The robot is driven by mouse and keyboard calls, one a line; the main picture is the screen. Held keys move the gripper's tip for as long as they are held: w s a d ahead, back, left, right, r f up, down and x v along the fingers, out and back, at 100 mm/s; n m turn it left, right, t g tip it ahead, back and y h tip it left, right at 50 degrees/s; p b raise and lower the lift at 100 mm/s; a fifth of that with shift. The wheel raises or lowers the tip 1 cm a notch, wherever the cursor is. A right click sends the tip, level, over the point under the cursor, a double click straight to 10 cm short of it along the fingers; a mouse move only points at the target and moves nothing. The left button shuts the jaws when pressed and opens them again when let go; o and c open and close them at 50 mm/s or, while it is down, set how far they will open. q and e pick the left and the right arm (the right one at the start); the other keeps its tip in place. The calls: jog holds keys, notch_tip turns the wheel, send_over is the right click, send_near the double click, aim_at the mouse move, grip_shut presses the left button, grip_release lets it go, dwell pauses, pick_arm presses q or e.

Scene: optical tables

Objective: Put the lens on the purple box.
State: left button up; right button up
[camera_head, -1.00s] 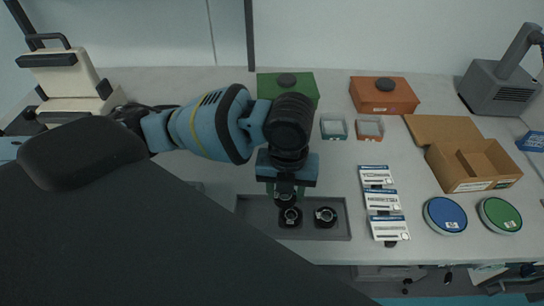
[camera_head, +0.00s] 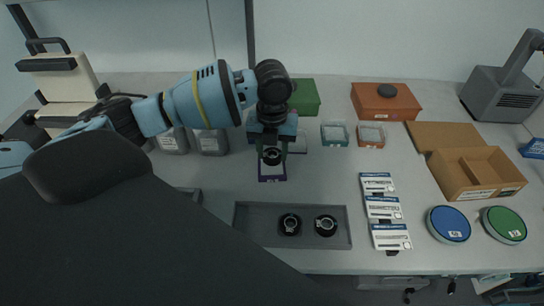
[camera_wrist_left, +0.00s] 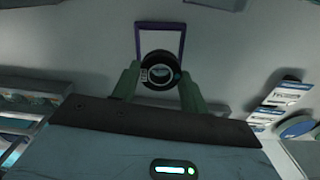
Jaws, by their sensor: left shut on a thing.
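A black ringed lens (camera_head: 272,156) is held between the green fingers of my left gripper (camera_head: 271,148). The left wrist view shows the lens (camera_wrist_left: 160,70) upright between the two fingertips (camera_wrist_left: 160,82). The purple box (camera_head: 272,179) is small, with a purple rim and a pale inside. In the head view the lens and gripper cover its far part. In the left wrist view its purple rim (camera_wrist_left: 160,24) shows just beyond the lens. I cannot tell whether the lens touches the box. My right gripper is not in view.
A grey tray (camera_head: 250,236) near the front holds two more black lenses (camera_head: 290,224). Green (camera_head: 306,96) and orange (camera_head: 386,104) boxes stand behind. Small clear-topped boxes (camera_head: 334,134) are nearby. Label cards (camera_head: 382,208), a cardboard box (camera_head: 476,172) and round tins (camera_head: 448,224) stand right.

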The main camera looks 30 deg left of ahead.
aim_at(272, 152)
pick_arm(q)
jog(key=shift+w+a+f, duration=0.2)
jog(key=shift+w+a, duration=0.1)
jog(key=shift+f, duration=1.55)
jog(key=shift+f, duration=0.1)
jog(key=o, duration=1)
jog(key=shift+f, duration=0.1)
notch_tip(272, 152, up, 12)
jog(key=shift+r+p, duration=0.2)
jog(key=shift+p, duration=0.1)
